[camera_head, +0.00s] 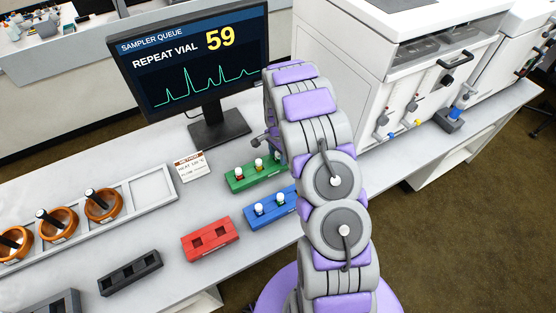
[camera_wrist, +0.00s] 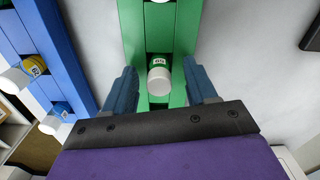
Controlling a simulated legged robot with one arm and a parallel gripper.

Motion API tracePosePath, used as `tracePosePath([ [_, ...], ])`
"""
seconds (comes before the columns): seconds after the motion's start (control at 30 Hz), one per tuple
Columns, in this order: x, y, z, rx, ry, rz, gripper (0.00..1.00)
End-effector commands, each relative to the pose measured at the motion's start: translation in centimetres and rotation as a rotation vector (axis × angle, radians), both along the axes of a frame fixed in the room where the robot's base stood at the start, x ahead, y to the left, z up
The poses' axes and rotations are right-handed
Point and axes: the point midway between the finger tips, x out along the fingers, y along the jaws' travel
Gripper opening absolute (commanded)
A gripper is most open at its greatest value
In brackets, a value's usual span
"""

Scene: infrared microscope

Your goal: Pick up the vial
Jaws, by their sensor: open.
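The monitor (camera_head: 190,62) reads "REPEAT VIAL 59". A green rack (camera_head: 262,179) holds white-capped vials (camera_head: 258,164); my arm hides its right end. In the wrist view my gripper (camera_wrist: 161,76) is open above the green rack (camera_wrist: 188,28), one blue finger on each side. Another vial (camera_wrist: 160,4) shows at the top edge.
A blue rack (camera_head: 284,214) with white-capped vials stands close beside the green one; it also shows in the wrist view (camera_wrist: 58,65). A red rack (camera_head: 210,240) and a black rack (camera_head: 130,273) look empty.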

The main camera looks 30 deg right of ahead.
Motion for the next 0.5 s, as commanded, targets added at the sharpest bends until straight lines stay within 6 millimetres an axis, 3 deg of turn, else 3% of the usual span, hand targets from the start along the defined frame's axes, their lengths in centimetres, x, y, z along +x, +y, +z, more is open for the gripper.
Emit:
tracePosePath([
  [0.07, 0.02, -0.01, 0.05, 0.0, 0.0, 0.0, 0.56],
  [0.5, 0.03, 0.0, 0.05, 0.0, 0.0, 0.0, 0.14],
])
